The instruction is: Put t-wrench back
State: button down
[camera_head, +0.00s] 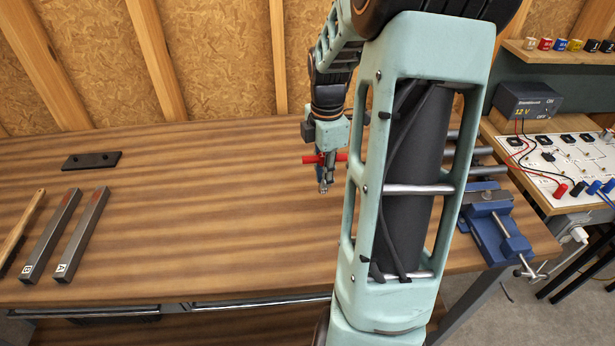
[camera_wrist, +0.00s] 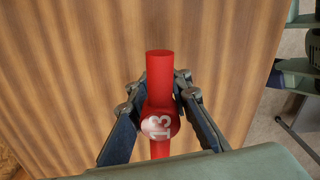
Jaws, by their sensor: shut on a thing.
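The t-wrench has a red crossbar handle (camera_wrist: 160,68) marked "13". In the head view its red bar (camera_head: 310,159) shows on both sides of my gripper (camera_head: 324,165), with a short metal part below. My gripper also shows in the wrist view (camera_wrist: 157,95), its two fingers shut on the red handle from either side. The wrench is held over the wooden workbench (camera_head: 220,200). Whether its lower end touches the bench cannot be told. A small black plate (camera_head: 92,160) with dark spots on top lies at the bench's back left.
Two grey bars, B (camera_head: 50,236) and A (camera_head: 83,236), and a wooden handle (camera_head: 20,230) lie at left. A blue vise (camera_head: 492,225) and grey rods (camera_head: 488,170) are at right, partly behind my arm. The bench's middle left is clear.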

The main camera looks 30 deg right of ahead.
aim_at(319, 159)
jog(key=shift+w+a+f, duration=0.25)
jog(key=shift+w+f, duration=0.7)
jog(key=shift+f, duration=1.7)
jog(key=shift+f, duration=0.2)
jog(key=c, duration=1.8)
grip_release()
jog(key=shift+o, duration=0.2)
jog(key=shift+r, duration=0.1)
notch_tip(319, 159, up, 12)
